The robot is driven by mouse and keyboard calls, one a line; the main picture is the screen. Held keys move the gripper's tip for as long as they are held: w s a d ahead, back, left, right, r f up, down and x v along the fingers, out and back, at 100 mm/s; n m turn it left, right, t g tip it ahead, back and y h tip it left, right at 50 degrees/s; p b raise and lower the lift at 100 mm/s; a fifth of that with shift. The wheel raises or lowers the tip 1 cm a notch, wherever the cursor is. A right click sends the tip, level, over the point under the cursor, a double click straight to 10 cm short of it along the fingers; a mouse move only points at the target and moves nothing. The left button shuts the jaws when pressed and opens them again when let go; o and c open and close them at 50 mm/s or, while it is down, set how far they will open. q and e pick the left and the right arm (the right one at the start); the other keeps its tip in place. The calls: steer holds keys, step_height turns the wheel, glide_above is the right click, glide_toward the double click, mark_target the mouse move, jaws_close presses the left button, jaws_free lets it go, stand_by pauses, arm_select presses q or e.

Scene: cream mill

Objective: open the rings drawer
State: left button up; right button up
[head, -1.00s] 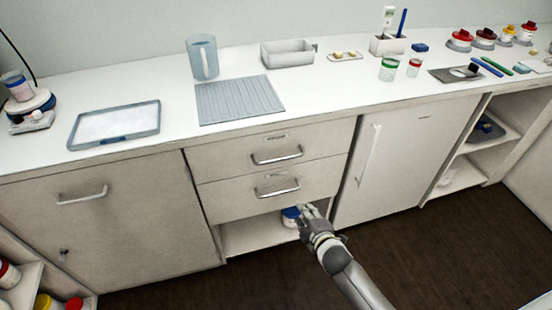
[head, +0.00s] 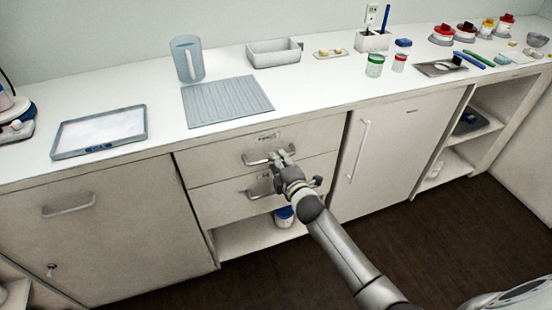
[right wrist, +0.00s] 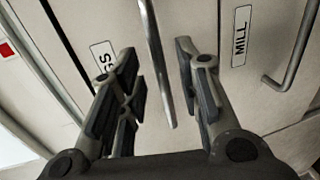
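The upper drawer (head: 212,160) under the counter is closed, with a metal bar handle (head: 254,162). Its label (right wrist: 103,59) is partly covered by a finger in the right wrist view; the visible end seems to read "GS". The lower drawer (head: 215,200) is also closed; its label (right wrist: 240,36) reads "MILL". My right gripper (head: 281,154) is at the upper drawer's handle. In the right wrist view the right gripper (right wrist: 158,72) is open, with the upper handle (right wrist: 158,65) between its fingers, gaps showing both sides. My left gripper is not in view.
A blue-lidded jar (head: 284,216) stands on the open shelf below the drawers. Closed doors flank the drawers: one at left (head: 110,230), one at right (head: 395,150). The counter above holds a grey mat (head: 226,100), a jug (head: 188,60) and a tray (head: 100,131).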

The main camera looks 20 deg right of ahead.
steer(key=shift+x, duration=1.35)
steer(key=shift+c, duration=0.2)
jaws_close()
